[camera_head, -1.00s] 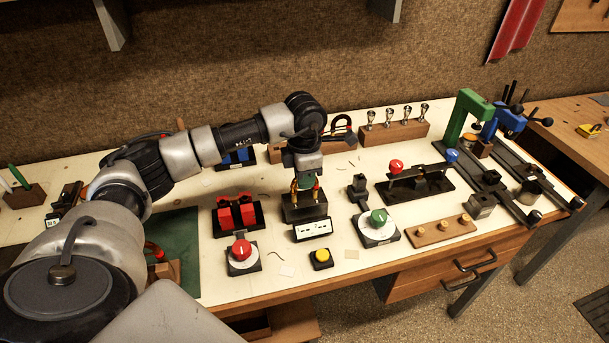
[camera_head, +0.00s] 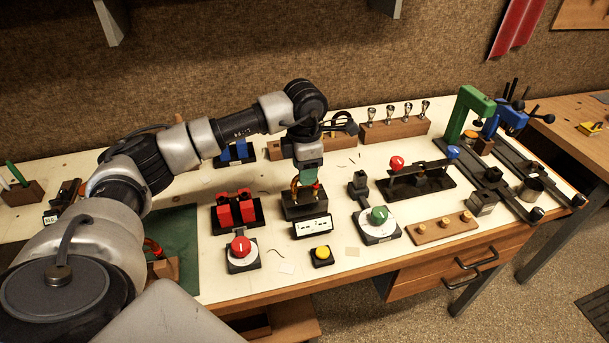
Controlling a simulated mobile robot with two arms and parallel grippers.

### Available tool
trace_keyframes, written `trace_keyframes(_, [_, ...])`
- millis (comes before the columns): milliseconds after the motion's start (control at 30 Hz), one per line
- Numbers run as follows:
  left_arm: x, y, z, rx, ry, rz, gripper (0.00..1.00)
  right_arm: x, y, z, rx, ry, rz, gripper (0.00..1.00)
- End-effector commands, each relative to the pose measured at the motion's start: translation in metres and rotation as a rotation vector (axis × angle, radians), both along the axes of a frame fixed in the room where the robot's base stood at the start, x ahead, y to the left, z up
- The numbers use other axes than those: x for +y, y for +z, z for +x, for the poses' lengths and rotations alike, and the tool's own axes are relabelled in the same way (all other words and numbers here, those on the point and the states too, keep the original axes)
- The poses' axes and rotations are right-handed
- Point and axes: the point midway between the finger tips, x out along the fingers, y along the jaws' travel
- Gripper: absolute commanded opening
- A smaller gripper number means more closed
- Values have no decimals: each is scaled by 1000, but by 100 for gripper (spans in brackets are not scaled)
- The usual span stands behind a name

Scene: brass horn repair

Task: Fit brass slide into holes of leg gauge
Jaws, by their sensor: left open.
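The leg gauge appears to be the dark block (camera_head: 304,207) at the middle of the bench, behind a white label plate. Narrow brass-coloured parts (camera_head: 294,187), probably the brass slide, show upright just above the block's top. Whether their ends sit in its holes is too small to tell. My left gripper (camera_head: 306,184) points down directly over the block, with its jaws open around or beside these parts. The gripper hides much of this spot, and contact cannot be made out. My right gripper is not in view.
Red blocks on a black stand (camera_head: 236,212) are close on the left. A red knob (camera_head: 241,247), yellow button (camera_head: 321,253) and green knob (camera_head: 379,216) stand in front and to the right. A wooden rack of mouthpieces (camera_head: 395,130) is behind.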

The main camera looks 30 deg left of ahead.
Motion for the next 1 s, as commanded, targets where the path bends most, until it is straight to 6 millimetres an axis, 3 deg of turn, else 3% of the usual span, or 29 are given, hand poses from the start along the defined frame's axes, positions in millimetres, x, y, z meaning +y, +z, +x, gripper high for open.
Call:
trace_keyframes(200, [0, 45, 1, -7, 0, -2, 46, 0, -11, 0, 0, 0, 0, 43])
trace_keyframes(400, [0, 76, 1, -4, 0, 0, 46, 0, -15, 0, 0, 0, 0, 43])
trace_keyframes(600, [0, 85, 0, -1, 0, -1, 46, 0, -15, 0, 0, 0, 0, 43])
trace_keyframes(1000, [0, 85, 0, -1, 0, -1, 46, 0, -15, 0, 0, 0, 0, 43])
